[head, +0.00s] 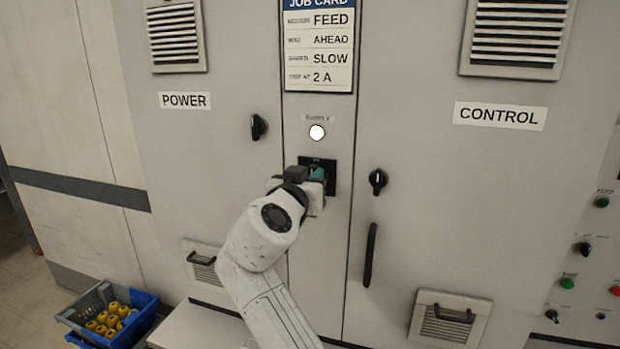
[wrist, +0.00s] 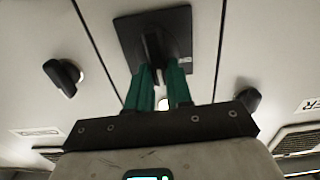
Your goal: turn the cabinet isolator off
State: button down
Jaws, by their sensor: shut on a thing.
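The cabinet isolator is a dark square plate (head: 332,165) with a black handle, on the narrow panel between the POWER and CONTROL doors. In the wrist view the handle (wrist: 152,44) stands out from the plate, running roughly up and down the picture. My gripper (head: 318,174) is at the plate, and its teal fingers show in the wrist view (wrist: 161,88) on either side of the handle, shut on it. In the head view my gripper hides the handle, so its setting cannot be read there. A white lamp (head: 317,132) above the plate looks lit.
Black door knobs flank the panel, on the POWER side (head: 258,127) and the CONTROL side (head: 378,181). A long black handle (head: 370,255) is below right. A blue crate (head: 146,318) with yellow parts stands on the floor at left. Small buttons (head: 567,283) are at far right.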

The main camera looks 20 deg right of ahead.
jog(key=n, duration=0.4)
jog(key=shift+w+a, duration=0.15)
jog(key=shift+a, duration=0.1)
jog(key=n, duration=0.3)
jog(key=n+p, duration=0.1)
jog(key=n, duration=0.2)
jog(key=f+n+p, duration=0.1)
jog(key=n, duration=0.3)
jog(key=shift+w+a, duration=0.3)
jog(key=shift+a, duration=0.1)
jog(key=shift+a+f+n+p, duration=0.15)
jog(key=shift+n+p, duration=0.35)
jog(key=shift+n, duration=0.4)
jog(key=shift+d+f+n+p, duration=0.15)
jog(key=shift+n+p, duration=0.35)
jog(key=shift+n, duration=0.4)
jog(key=shift+a, duration=0.1)
jog(key=c, duration=1)
grip_release()
